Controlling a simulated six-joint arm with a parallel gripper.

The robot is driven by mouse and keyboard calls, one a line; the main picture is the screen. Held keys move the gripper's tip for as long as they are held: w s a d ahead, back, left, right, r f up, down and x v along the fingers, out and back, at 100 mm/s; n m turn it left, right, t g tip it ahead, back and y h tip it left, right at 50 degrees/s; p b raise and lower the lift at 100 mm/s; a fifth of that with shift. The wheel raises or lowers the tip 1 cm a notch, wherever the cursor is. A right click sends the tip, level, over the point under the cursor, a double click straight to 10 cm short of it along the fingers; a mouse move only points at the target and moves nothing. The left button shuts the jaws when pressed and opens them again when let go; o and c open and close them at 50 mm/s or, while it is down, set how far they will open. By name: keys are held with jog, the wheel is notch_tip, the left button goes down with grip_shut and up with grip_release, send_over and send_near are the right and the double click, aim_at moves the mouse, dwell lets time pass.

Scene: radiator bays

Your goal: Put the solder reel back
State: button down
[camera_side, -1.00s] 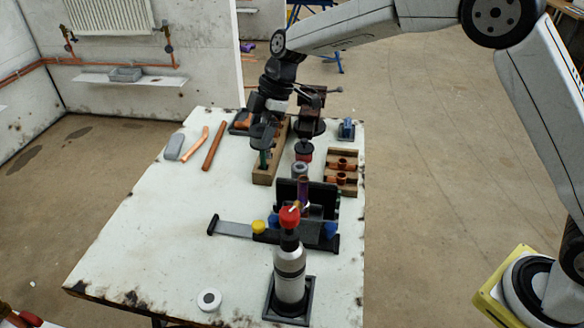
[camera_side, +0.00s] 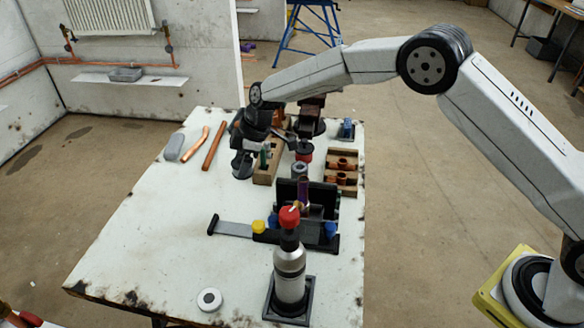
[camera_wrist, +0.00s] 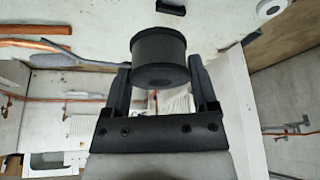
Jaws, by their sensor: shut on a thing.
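The solder reel, a dark grey cylinder with a flat round end, is between my gripper's fingers in the wrist view (camera_wrist: 160,50). My gripper (camera_wrist: 162,82) is shut on it. In the side view the reel (camera_side: 242,166) hangs below my gripper (camera_side: 246,150), left of the wooden rack (camera_side: 264,174), over the white bench. I cannot tell whether it touches the bench top. The reel's holding place cannot be made out for certain.
Copper pipes (camera_side: 213,146) and a grey block (camera_side: 173,147) lie to the left. A black holder (camera_side: 322,204), a wooden fitting tray (camera_side: 342,178) and a red-topped bottle (camera_side: 290,272) stand right and front. A white roll (camera_side: 209,299) lies at the front. The left-middle bench is clear.

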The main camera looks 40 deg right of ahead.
send_over(244, 217)
jog(key=d, duration=0.1)
jog(key=f, duration=0.5)
jog(key=shift+s+d+f, duration=0.15)
jog(key=shift+s+f, duration=0.05)
jog(key=shift+s, duration=0.05)
jog(key=shift+f, duration=0.1)
jog(key=shift+f, duration=2.95)
jog(key=shift+f, duration=1.9)
jog(key=shift+f, duration=0.15)
grip_release()
